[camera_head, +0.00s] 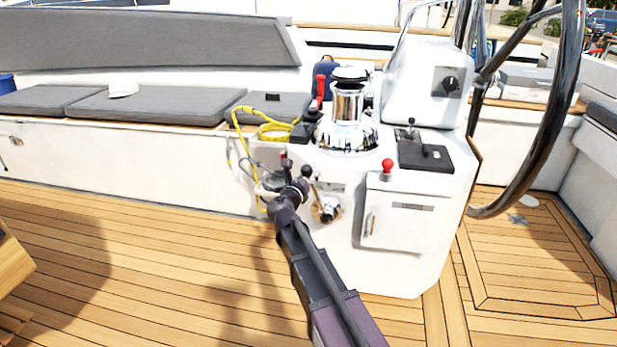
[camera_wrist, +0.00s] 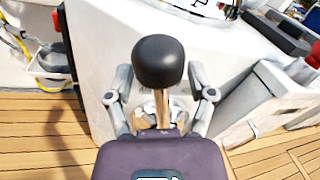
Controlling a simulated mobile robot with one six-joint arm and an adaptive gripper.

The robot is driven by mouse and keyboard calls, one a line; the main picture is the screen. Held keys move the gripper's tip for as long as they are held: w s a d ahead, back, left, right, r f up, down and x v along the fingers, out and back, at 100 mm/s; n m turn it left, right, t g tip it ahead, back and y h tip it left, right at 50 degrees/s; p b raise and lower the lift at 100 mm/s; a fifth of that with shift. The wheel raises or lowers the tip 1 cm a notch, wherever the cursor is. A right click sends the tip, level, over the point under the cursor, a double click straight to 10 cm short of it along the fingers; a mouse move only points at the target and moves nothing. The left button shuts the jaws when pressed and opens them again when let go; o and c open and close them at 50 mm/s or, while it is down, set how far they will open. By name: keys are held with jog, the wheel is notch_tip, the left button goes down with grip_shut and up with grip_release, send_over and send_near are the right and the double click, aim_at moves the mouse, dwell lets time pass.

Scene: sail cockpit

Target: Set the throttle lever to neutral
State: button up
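The throttle lever has a round black knob (camera_head: 307,171) and a thin stem that rises from a chrome mount (camera_head: 327,208) on the front face of the white console. In the wrist view the knob (camera_wrist: 158,62) is large and central, with a light-brown stem below it. My gripper (camera_head: 296,176) is beside the lever in the head view. In the wrist view my gripper's (camera_wrist: 160,88) two grey fingers are spread apart, one to each side of the lever, with gaps visible.
A chrome winch (camera_head: 347,115) stands on the white console (camera_head: 430,240). A red-knobbed lever (camera_head: 387,166) and a black panel (camera_head: 424,157) are to its right. A yellow rope (camera_head: 262,122) hangs at the left. A large steering wheel (camera_head: 560,100) is at the right. The teak floor (camera_head: 150,260) is open at left.

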grip_shut()
jog(key=shift+d+r+p, duration=0.2)
jog(key=shift+d+p, duration=0.1)
jog(key=shift+d, duration=0.05)
jog(key=d+m, duration=0.1)
jog(key=d+m+p, duration=0.1)
jog(key=s+d+m, duration=0.1)
jog(key=d, duration=0.1)
jog(key=shift+s+r+p, duration=0.1)
jog(key=shift+r+p, duration=0.3)
jog(key=shift+d+f+m+g+y, duration=0.1)
jog(key=shift+d+m+g+y, duration=0.2)
jog(key=shift+d, duration=0.05)
jog(key=shift+o, duration=0.7)
grip_release()
jog(key=shift+s, duration=0.1)
